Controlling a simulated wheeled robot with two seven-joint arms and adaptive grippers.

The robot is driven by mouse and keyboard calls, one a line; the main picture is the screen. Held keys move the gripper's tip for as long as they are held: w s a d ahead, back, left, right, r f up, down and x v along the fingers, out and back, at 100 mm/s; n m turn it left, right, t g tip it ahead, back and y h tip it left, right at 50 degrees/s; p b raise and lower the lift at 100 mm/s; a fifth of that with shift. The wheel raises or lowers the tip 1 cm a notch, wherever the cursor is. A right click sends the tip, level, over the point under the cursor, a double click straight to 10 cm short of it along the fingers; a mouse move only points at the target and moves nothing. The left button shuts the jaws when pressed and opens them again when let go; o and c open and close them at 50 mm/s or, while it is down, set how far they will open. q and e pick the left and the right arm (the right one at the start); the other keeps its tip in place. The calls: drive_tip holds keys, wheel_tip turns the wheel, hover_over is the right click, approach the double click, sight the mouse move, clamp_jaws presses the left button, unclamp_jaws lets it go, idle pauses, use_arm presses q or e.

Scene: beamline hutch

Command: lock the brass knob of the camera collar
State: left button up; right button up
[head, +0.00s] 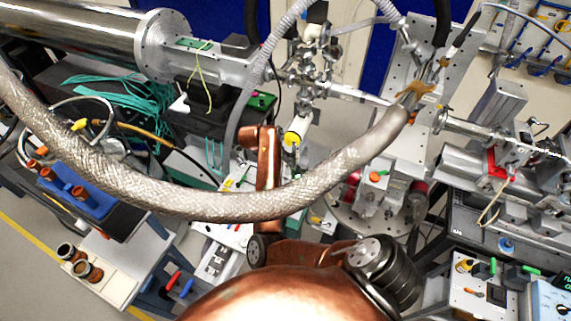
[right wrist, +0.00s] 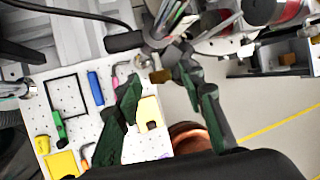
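In the right wrist view a small brass-coloured piece (right wrist: 160,76), which looks like the knob, sits below a round metal part (right wrist: 156,40) with a dark cylinder (right wrist: 124,42) beside it. My right gripper (right wrist: 159,70) is open, its dark green fingers apart on either side of the brass piece. I cannot tell whether either finger touches it, or whether the knob is locked. In the head view a thick braided hose and a copper arm link of mine cover much of the middle; I cannot make out the knob there. My left gripper is not in view.
The braided hose (head: 190,198) sweeps across the head view. A white perforated board (right wrist: 85,118) with a blue tool (right wrist: 95,88), a yellow block (right wrist: 149,113) and other tools lies below the gripper. Open floor (right wrist: 255,105) with a yellow line is at right.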

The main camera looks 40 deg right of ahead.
drive_tip(key=shift+c, duration=1.4)
clamp_jaws()
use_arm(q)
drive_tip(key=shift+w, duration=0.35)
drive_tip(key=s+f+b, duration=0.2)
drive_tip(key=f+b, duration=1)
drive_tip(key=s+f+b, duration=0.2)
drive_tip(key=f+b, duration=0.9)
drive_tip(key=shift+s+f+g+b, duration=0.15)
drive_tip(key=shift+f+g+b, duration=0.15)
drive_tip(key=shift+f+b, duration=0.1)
use_arm(e)
drive_tip(key=shift+w+a+f+n+g+h, duration=0.15)
drive_tip(key=shift+f+n+g+h, duration=0.45)
drive_tip(key=shift+g+h, duration=1.1)
drive_tip(key=shift+w+a+f+n+g+h, duration=0.15)
drive_tip(key=shift+w+n+g+h, duration=0.15)
drive_tip(key=shift+n+g+h, duration=1.3)
drive_tip(key=shift+w+f+g+h, duration=0.3)
drive_tip(key=shift+g+h, duration=0.9)
drive_tip(key=shift+g, duration=1.2)
